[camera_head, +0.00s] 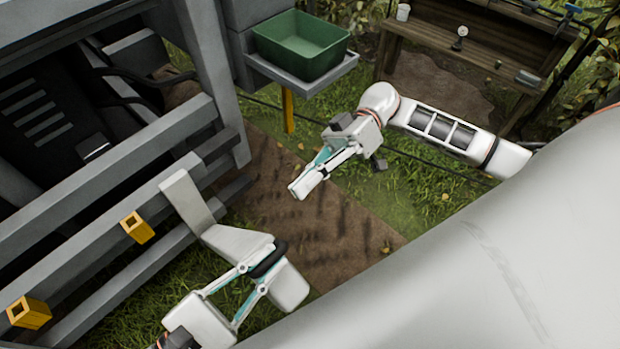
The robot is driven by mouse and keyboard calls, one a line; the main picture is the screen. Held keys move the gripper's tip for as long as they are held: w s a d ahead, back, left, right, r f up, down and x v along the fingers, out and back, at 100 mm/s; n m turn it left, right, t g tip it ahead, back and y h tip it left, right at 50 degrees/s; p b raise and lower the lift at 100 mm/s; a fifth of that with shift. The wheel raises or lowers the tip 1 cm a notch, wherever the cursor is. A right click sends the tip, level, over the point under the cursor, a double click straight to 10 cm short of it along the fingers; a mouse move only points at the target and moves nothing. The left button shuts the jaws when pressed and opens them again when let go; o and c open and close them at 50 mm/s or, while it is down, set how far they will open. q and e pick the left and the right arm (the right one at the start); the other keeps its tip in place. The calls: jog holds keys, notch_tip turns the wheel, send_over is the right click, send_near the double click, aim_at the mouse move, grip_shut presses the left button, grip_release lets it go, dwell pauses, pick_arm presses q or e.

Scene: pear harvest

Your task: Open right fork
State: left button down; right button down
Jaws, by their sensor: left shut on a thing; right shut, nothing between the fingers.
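My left gripper (266,268) is at the lower middle, with its pale fingers around a black rounded piece (267,259). It is shut on this piece, whose full shape is partly hidden by the fingers. A bent pale grey bar (184,197) rises just past the upper finger, in front of the grey rails; whether it joins the black piece I cannot tell. My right gripper (302,187) is shut and empty, in the air over the brown dirt strip. No part is clearly recognisable as the right fork.
A grey rail frame (120,180) with orange square tubes (137,227) fills the left. A green crate (303,50) stands on a grey shelf (318,78) above a yellow post (288,108). A wooden bench (440,38) is at the back right. The dirt strip is clear.

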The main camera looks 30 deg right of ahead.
pick_arm(q)
jog(key=shift+w+a+f, duration=0.1)
jog(key=shift+w, duration=0.05)
pick_arm(e)
jog(key=s+a+f, duration=0.3)
jog(key=s+a, duration=0.1)
jog(key=a, duration=0.1)
jog(key=shift+s+a+f, duration=0.15)
jog(key=shift+s+a, duration=0.1)
jog(key=shift+a, duration=0.15)
